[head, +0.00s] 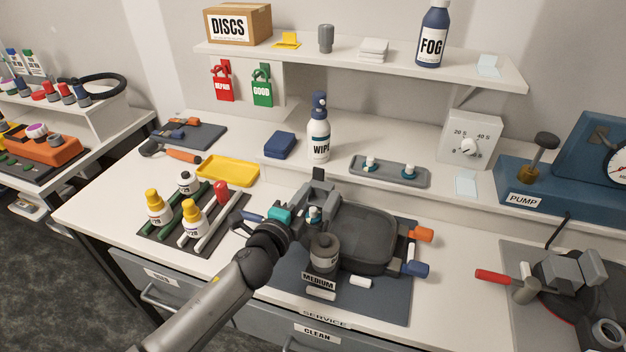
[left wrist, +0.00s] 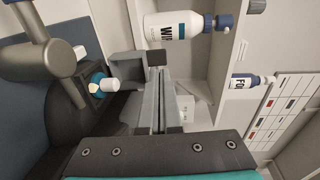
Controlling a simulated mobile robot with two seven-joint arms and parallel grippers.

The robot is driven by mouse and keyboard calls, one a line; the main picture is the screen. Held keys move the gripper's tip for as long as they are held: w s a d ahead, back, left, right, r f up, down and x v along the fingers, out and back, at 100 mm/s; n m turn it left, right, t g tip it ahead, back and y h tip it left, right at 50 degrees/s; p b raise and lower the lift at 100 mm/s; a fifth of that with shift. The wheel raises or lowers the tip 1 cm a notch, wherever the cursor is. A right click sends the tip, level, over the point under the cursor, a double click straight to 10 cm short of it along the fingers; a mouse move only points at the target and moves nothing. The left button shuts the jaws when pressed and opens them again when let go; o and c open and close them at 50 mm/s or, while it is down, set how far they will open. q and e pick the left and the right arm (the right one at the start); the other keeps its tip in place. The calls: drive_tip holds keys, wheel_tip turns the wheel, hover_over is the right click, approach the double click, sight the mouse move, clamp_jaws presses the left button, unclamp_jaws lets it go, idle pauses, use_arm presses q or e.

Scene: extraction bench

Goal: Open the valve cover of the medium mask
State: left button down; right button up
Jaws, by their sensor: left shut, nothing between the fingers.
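The medium mask (head: 366,238), dark grey, lies on the service mat (head: 385,304) behind a "MEDIUM" label (head: 318,280). A grey canister (head: 325,254) is on its front side; it also shows in the left wrist view (left wrist: 48,58). A white knob with a teal disc (left wrist: 107,85) is exposed on the mask, by a grey block (left wrist: 125,68) that looks like the valve cover standing raised; I cannot be sure. My left gripper (head: 318,175) is shut and empty, beside this block; whether they touch is unclear. In the left wrist view its fingers (left wrist: 157,60) lie together. My right gripper is not in view.
Bottles and tools fill a dark tray (head: 160,243) at left. A yellow tray (head: 228,171), a wipe bottle (head: 318,138) and a grey tray with two valves (head: 388,180) stand behind. Another mask (head: 570,280) is at right. A shelf (head: 360,62) overhangs the bench's back.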

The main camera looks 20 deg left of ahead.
sight(318, 173)
use_arm(q)
drive_tip(key=shift+w+d+f+b, duration=0.15)
drive_tip(key=shift+w+b, duration=0.05)
drive_tip(key=shift+w, duration=1.25)
drive_tip(key=shift+w+d+f+b, duration=0.15)
drive_tip(key=shift+w, duration=1.25)
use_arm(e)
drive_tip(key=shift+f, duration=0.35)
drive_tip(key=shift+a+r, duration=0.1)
